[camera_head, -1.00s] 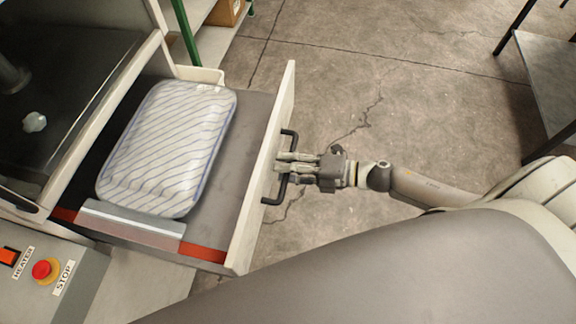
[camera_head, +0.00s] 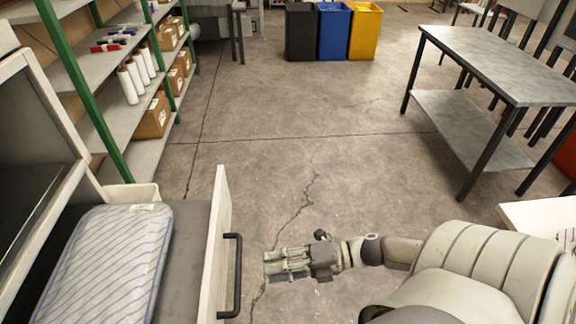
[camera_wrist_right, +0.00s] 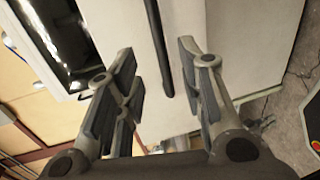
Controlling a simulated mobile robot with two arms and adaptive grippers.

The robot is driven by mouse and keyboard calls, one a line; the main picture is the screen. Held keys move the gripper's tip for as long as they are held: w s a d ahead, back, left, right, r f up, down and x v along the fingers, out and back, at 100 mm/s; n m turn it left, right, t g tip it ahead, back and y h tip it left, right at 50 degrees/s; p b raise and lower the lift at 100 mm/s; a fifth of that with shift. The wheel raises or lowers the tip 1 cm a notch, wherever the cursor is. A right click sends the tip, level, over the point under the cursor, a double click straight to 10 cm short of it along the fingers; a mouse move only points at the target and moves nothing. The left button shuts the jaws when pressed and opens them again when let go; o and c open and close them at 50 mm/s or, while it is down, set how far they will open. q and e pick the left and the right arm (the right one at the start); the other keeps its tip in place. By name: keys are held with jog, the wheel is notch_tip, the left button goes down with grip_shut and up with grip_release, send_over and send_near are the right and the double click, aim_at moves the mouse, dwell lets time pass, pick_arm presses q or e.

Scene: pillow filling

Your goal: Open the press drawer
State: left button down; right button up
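The press drawer (camera_head: 216,235) is pulled out at the lower left of the head view, with a white front panel and a black bar handle (camera_head: 238,275). A striped, plastic-wrapped pillow (camera_head: 110,262) lies inside it. My right gripper (camera_head: 270,265) is off the handle, a little to its right. In the right wrist view its fingers (camera_wrist_right: 160,80) are spread apart and empty. The dark handle (camera_wrist_right: 160,45) shows beyond and between them, against the pale drawer front (camera_wrist_right: 240,40). My left gripper is not in view.
A green-framed shelf (camera_head: 85,85) with boxes and white rolls stands at the left. Black, blue and yellow bins (camera_head: 334,32) stand at the back. A grey metal table (camera_head: 500,65) is at the right. The concrete floor (camera_head: 320,125) between is clear.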

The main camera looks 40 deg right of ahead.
jog(key=shift+v, duration=1.25)
jog(key=w+d+f+m+t+h, duration=0.1)
jog(key=d+f+m+t+h, duration=0.15)
jog(key=d+f+m, duration=0.35)
jog(key=w+d+f+m+t+h, duration=0.1)
jog(key=d+f+m+h, duration=0.25)
jog(key=f, duration=0.35)
jog(key=s+d+f+m+g+h, duration=0.1)
jog(key=s+f+m+g+h, duration=0.2)
jog(key=f, duration=0.5)
jog(key=s+d+f+m+h, duration=0.2)
jog(key=s+f+m+h, duration=0.15)
jog(key=f+m, duration=0.35)
jog(key=s+a+f+m+g, duration=0.3)
jog(key=s+a+f, duration=0.4)
jog(key=s, duration=0.4)
jog(key=s+a+f+m+g, duration=0.4)
jog(key=s+a+f, duration=0.3)
jog(key=s+f, duration=0.3)
jog(key=shift+s+a+g, duration=0.35)
jog(key=shift+s+g, duration=0.1)
jog(key=shift+g, duration=0.4)
